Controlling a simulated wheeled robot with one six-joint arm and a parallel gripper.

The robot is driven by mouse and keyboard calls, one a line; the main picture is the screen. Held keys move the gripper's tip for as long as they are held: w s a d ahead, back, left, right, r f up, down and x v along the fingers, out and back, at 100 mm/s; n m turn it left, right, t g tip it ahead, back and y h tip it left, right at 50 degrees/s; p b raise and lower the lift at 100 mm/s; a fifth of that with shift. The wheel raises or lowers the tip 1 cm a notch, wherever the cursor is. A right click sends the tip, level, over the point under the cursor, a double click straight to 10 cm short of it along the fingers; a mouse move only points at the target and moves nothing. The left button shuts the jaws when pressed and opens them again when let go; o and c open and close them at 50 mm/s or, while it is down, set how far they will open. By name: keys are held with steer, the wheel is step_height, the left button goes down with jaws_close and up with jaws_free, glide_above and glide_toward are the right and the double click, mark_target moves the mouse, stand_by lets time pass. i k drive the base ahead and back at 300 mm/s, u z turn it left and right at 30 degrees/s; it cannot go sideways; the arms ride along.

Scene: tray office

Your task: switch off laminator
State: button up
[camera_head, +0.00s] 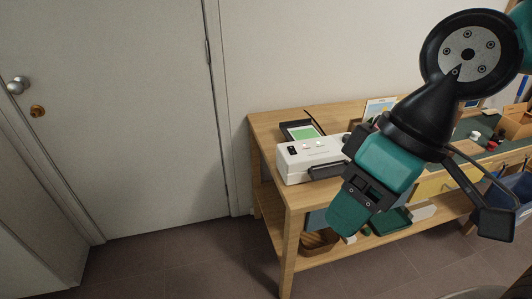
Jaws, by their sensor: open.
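The laminator (305,163) is a white box-shaped machine at the left end of the wooden bench. A black switch (293,151) sits on the left of its top, with small reddish marks to the right of it. The switch position is too small to tell. My gripper (355,203) is at the lower end of the teal and black arm, in front and to the right of the laminator. It is open and seems empty; its fingers are hard to make out. My arm covers the laminator's right end, and contact cannot be told.
A device with a green face (303,132) lies behind the laminator. The wooden bench (268,125) runs right, with a dark green mat (470,126) and small items. A lower shelf holds a wooden bowl (318,243) and trays. A closed door (120,110) and open floor are left.

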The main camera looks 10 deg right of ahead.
mark_target(291, 149)
steer(key=u, duration=1.1)
steer(key=i, duration=0.8)
steer(key=z, duration=0.95)
